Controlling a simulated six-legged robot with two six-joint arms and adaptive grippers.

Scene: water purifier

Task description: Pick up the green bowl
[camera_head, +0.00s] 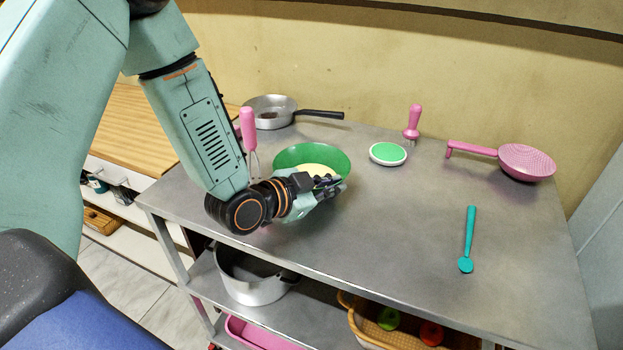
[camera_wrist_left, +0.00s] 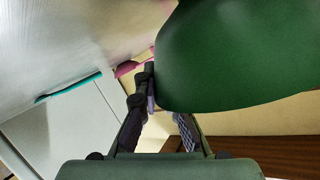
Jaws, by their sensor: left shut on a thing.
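The green bowl (camera_head: 311,153) is at the left-middle of the metal table (camera_head: 400,240) in the head view, with something pale yellow inside it. My left gripper (camera_head: 335,186) is at the bowl's near right side and is shut on its rim. The arm's end hides the bowl's near side. In the left wrist view the bowl (camera_wrist_left: 225,60) fills the upper right, and the gripper fingers (camera_wrist_left: 155,100) meet its lower left edge. I cannot tell whether the bowl touches the table. My right gripper is in neither view.
A pink-handled whisk (camera_head: 248,130) stands just left of the bowl. A teal spoon (camera_head: 469,235) lies right. The table's front middle is clear.

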